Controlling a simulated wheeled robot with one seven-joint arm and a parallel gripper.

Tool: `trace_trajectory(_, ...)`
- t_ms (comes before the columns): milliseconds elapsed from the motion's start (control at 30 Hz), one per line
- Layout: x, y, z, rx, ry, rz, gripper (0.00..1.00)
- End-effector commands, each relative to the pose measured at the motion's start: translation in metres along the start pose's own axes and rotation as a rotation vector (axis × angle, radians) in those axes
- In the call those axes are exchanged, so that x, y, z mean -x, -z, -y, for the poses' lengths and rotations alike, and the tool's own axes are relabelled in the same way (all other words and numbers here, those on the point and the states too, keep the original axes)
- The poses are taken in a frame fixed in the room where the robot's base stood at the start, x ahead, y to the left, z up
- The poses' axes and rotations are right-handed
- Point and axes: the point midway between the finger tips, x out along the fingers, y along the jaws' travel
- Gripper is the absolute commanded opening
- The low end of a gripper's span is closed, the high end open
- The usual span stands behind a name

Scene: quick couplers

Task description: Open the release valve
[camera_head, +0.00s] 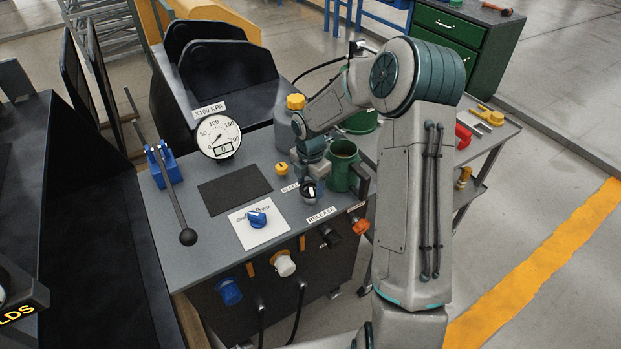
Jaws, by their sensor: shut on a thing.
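The bench top holds a label reading RELEASE (321,214) near its right front edge. Just behind that label is a small dark and white knob, the release valve (311,194), mostly covered by my gripper. My gripper (311,187) points down over it, with its fingers closed around the knob. The fingertips are small and partly hidden, so the knob's turn angle cannot be read. A round white gauge (218,136) marked x100 kPa stands at the back left of the bench, with a small display that seems to read 0.
A yellow knob (281,168) and a green mug-like can (343,165) stand close to my gripper. A long lever (176,205) with a black ball is at left. Coloured couplers line the front face.

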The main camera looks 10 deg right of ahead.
Motion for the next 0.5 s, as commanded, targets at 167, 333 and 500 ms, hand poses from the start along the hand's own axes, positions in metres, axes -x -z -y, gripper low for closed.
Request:
trace_trajectory(167,0.0048,-0.0014,-0.0016,0.143,-0.006,0.003,0.36)
trace_trajectory(333,0.0041,-0.0012,-0.0017,0.249,-0.005,0.003,0.36)
trace_trajectory(500,0.0036,-0.0014,-0.0019,0.321,-0.006,0.005,0.36)
